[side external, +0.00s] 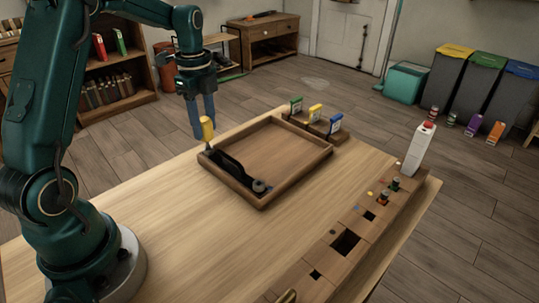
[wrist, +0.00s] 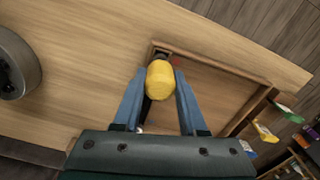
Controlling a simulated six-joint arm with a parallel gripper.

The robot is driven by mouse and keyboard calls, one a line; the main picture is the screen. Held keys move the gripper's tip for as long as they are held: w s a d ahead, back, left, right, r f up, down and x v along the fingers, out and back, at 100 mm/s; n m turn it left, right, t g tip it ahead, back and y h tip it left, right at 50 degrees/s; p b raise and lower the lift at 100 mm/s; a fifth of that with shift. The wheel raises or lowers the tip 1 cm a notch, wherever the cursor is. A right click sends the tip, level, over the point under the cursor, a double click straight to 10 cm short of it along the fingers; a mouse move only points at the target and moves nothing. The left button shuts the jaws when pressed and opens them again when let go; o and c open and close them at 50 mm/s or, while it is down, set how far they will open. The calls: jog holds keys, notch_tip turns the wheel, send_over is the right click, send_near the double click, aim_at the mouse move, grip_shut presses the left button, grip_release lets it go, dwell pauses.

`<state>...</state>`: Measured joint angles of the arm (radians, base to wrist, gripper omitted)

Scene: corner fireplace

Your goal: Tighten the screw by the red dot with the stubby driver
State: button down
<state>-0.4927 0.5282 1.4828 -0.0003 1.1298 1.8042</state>
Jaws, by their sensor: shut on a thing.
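The stubby driver has a yellow handle (side external: 207,128) and stands upright at the left corner of the wooden tray (side external: 290,190). In the wrist view the yellow handle (wrist: 160,80) sits between my two blue-grey fingers. My gripper (side external: 203,130) points down and is shut on the driver. A small red dot (wrist: 177,62) shows just beside the handle, near the tray corner. The screw is hidden under the driver, and I cannot tell whether the tip is seated in it.
A black part (side external: 232,172) with a round end lies along the tray's near-left side. A rack with green, yellow and blue tags (side external: 316,121) stands behind the tray. A white bottle (side external: 417,152) and a wooden block with square holes (side external: 345,243) line the right edge. The table's front is clear.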

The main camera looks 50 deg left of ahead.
jog(key=shift+m, duration=1)
jog(key=m, duration=0.2)
jog(key=shift+m, duration=0.6)
jog(key=shift+m, duration=1.8)
